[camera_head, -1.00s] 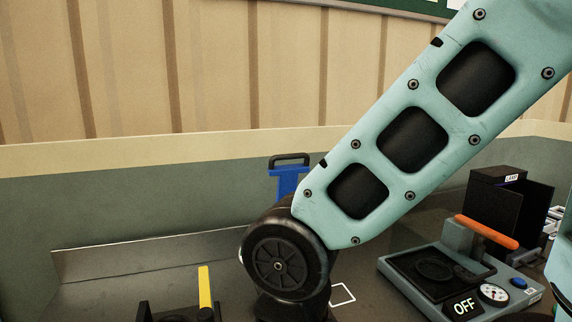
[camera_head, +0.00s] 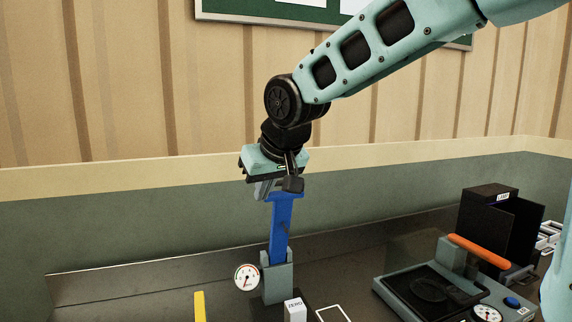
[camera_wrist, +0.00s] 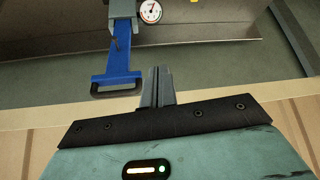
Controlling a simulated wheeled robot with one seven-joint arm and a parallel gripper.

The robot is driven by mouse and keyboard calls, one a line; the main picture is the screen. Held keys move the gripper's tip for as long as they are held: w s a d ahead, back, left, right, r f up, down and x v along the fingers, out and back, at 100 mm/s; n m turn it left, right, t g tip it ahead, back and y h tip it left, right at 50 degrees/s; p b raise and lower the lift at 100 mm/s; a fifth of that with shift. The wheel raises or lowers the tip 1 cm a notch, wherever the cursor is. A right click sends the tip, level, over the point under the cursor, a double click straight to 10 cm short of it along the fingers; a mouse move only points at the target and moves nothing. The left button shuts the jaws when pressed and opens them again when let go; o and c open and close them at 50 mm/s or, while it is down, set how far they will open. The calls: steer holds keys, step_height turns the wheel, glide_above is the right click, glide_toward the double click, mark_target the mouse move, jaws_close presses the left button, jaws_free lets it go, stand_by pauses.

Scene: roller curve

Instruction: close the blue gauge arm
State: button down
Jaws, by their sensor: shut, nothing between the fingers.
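The blue gauge arm (camera_head: 281,230) stands nearly upright in a grey bracket (camera_head: 277,282) in the head view. In the wrist view the blue arm (camera_wrist: 119,50) runs from its bracket at the top down to a black handle (camera_wrist: 117,88). My gripper (camera_head: 262,190) is at the upper end of the blue arm and partly hides that end in the head view. Its fingers (camera_wrist: 160,75) are shut and empty, just right of the handle in the wrist view, with a small gap showing. Whether they touch the arm is not clear.
A round dial (camera_head: 246,277) sits left of the bracket, and a ZERO block (camera_head: 295,310) in front. A yellow lever (camera_head: 200,306) is at the lower left. A device with an orange handle (camera_head: 480,251) and a black box (camera_head: 488,218) stand at the right. The back wall is behind.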

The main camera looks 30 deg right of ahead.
steer(key=w+d+r+m+t+h, duration=0.25)
steer(key=w+d+r, duration=0.25)
steer(key=d+r, duration=0.35)
steer(key=shift+g+y, duration=0.25)
steer(key=w+f, duration=0.1)
steer(key=f, duration=0.1)
steer(key=w+d+f+p, duration=0.1)
steer(key=f, duration=0.2)
steer(key=w+f+p, duration=0.1)
steer(key=w+f, duration=0.1)
steer(key=f, duration=0.1)
steer(key=shift+d, duration=0.4)
steer(key=shift+s+a+f, duration=0.1)
steer(key=shift+s+f, duration=0.15)
steer(key=shift+s, duration=0.05)
steer(key=shift+f, duration=0.15)
